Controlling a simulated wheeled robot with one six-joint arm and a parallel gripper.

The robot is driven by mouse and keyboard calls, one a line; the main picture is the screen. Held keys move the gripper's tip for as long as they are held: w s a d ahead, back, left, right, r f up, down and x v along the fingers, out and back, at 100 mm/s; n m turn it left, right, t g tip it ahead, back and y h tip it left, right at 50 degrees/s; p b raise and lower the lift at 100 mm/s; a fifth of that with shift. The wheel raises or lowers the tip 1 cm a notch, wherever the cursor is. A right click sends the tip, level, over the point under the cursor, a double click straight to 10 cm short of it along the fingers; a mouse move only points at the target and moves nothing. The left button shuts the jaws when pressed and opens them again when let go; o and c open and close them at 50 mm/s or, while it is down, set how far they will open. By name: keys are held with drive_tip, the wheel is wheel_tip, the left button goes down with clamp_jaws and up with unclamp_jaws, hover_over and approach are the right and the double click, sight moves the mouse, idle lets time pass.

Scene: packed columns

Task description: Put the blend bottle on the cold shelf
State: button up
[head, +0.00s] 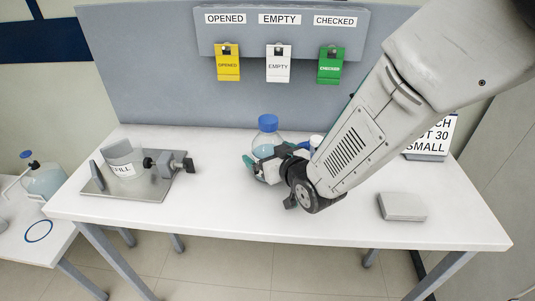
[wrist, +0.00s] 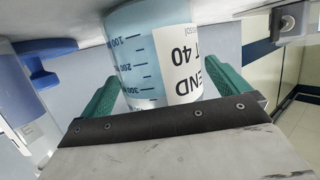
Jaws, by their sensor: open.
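The blend bottle (head: 267,137) is clear with a blue cap and stands upright on the white table, left of my arm. In the wrist view the bottle (wrist: 145,50) shows pale blue contents, a blue scale and a white label reading "END" and "T 40". My gripper (wrist: 170,82) is open, its green fingers on either side of the bottle. I cannot tell whether they touch it. In the head view my gripper (head: 258,168) is low at the bottle, hiding part of its body. No cold shelf can be made out.
A metal plate (head: 150,188) with a grey "FILL" holder (head: 122,160) and a clamp lies on the left. A small white item with a blue cap (head: 315,142) is partly behind my arm. A grey block (head: 402,207) and a sign (head: 432,135) stand right. Tags hang on the back panel.

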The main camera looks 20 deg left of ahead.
drive_tip(key=shift+w+a, duration=0.2)
drive_tip(key=c, duration=1.7)
drive_tip(key=shift+r, duration=0.2)
